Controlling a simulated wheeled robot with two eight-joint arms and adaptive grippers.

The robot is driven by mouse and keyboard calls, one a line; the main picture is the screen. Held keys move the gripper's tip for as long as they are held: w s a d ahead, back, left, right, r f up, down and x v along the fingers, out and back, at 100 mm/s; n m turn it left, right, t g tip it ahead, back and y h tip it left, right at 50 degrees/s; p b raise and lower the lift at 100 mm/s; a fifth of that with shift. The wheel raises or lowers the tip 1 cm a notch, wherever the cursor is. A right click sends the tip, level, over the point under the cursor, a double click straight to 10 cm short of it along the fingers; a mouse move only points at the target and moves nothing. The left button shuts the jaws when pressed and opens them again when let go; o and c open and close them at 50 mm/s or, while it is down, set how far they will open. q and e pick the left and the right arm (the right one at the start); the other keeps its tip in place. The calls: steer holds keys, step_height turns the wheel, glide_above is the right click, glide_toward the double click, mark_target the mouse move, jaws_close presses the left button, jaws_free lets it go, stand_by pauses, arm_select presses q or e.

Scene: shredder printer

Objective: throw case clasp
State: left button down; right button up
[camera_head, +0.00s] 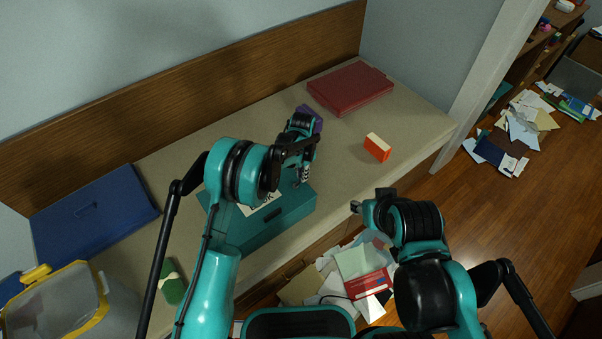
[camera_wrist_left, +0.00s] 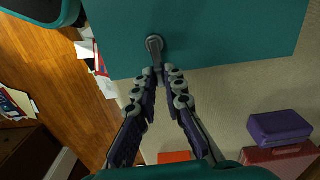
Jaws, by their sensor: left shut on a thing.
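The teal case (camera_head: 283,219) lies on the beige desktop with a pale lettered label and a dark handle on its front. In the left wrist view, its teal face (camera_wrist_left: 225,30) fills the top, and a grey metal clasp (camera_wrist_left: 154,44) stands out from it. My left gripper (camera_head: 304,176) is at the case's right end. In the left wrist view, its fingertips (camera_wrist_left: 160,70) close together on the clasp's near end. The contact is partly hidden by the fingers. My right gripper (camera_head: 356,206) is apart from the case, in front of the desk edge; its jaw opening is unclear.
An orange block (camera_head: 377,148), a purple block (camera_head: 317,121) and a red case (camera_head: 350,89) lie on the desk to the right. A blue case (camera_head: 95,215), a green block (camera_head: 173,288) and a yellow-rimmed bin (camera_head: 62,306) are left. Papers (camera_head: 355,262) lie below the desk edge.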

arm_select(q)
steer(key=shift+s+d+m, duration=0.1)
steer(key=shift+m, duration=0.3)
steer(key=c, duration=1.6)
jaws_free()
step_height(320, 180, up, 12)
